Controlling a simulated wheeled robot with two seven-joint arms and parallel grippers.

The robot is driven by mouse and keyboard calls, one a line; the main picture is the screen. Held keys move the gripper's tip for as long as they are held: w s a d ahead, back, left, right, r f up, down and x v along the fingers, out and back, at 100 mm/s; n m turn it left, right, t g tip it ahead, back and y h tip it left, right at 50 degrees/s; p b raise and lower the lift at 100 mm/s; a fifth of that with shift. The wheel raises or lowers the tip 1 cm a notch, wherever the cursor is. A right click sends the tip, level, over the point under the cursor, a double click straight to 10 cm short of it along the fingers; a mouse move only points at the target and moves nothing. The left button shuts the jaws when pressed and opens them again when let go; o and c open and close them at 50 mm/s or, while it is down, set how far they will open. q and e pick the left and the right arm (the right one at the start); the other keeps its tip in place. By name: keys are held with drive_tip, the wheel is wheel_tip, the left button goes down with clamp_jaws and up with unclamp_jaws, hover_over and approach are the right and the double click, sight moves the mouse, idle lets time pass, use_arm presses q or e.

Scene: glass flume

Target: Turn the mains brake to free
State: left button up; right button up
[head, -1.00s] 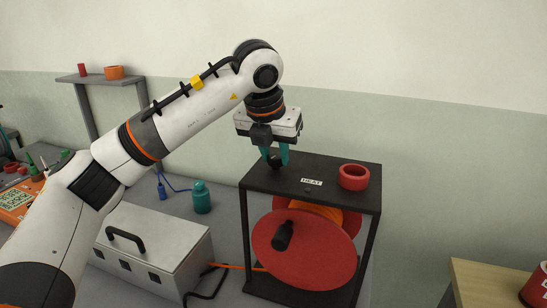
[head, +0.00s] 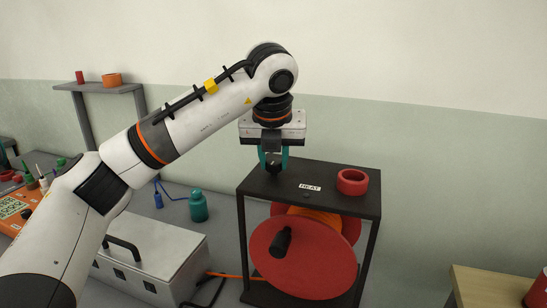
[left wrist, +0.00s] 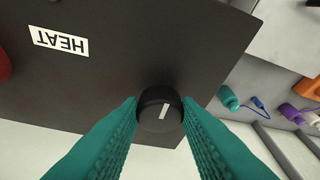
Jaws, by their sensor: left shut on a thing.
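A round black knob (left wrist: 160,112) with a white pointer line sits on the black top plate of a cable reel stand (head: 310,180). My left gripper (head: 273,161) points down over the plate's back left corner. Its teal fingers are shut on the knob, one on each side, in the left wrist view. There the pointer line runs nearly along the picture's vertical, leaning slightly right at its top. A white label reading HEAT (head: 311,188) is on the same plate; I see no brake or free marking. The fingers mostly hide the knob in the head view.
A red ring (head: 352,182) lies on the plate's right side. The red reel (head: 310,265) with a black handle hangs below. A grey metal case (head: 160,250) and a teal bottle (head: 198,205) stand to the left. A wooden table edge is at lower right.

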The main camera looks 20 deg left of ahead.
use_arm(q)
drive_tip(key=o, duration=1)
drive_tip(key=v, duration=1.2)
drive_tip(key=shift+s, duration=0.1)
